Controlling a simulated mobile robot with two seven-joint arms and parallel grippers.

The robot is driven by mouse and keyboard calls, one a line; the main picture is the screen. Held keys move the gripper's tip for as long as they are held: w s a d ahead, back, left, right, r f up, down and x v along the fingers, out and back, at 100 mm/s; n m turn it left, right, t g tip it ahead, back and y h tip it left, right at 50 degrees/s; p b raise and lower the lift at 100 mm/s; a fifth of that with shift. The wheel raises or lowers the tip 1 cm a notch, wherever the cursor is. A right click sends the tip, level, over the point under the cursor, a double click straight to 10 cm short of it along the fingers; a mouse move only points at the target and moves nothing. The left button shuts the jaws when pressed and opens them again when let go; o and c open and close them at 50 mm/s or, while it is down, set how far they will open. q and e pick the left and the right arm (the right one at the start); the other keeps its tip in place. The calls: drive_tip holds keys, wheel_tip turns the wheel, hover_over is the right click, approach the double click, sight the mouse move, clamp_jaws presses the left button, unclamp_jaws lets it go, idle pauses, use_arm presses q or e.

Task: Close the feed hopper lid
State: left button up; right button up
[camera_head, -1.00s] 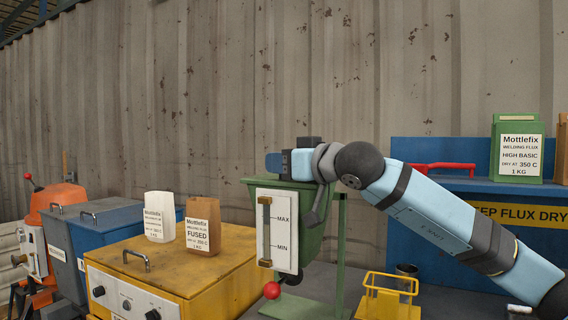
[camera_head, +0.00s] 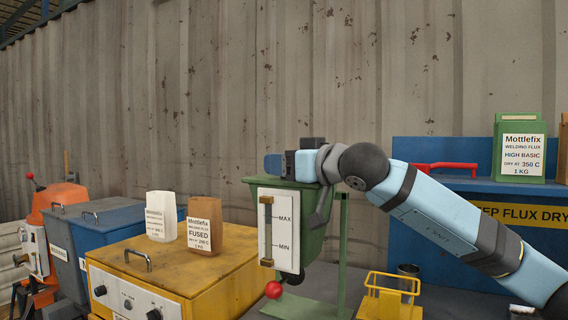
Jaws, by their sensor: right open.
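The feed hopper (camera_head: 316,240) is a green bin on a green stand, with a white MAX/MIN level gauge on its front and a red ball knob below. My right gripper (camera_head: 273,165) is right at the hopper's top, seen from the side and pointing left, with its fingertips over the rim's left part. It is open. My wrist and forearm hide much of the top, so I cannot make out the lid or tell whether the gripper touches it. My left gripper is not in view.
A yellow cabinet (camera_head: 190,270) with two flux packs stands left of the hopper. Blue and orange machines are farther left. A yellow wire carrier (camera_head: 390,296) and a blue flux dryer (camera_head: 440,152) with a red handle are at right. A corrugated wall stands behind.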

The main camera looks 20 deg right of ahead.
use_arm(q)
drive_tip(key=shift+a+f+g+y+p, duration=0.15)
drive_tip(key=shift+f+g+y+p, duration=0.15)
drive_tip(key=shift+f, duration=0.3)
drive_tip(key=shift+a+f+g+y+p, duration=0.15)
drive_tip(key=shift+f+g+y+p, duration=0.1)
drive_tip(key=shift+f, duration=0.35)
use_arm(e)
drive_tip(key=v, duration=1.3)
drive_tip(key=shift+s, duration=0.2)
drive_tip(key=shift+d, duration=0.15)
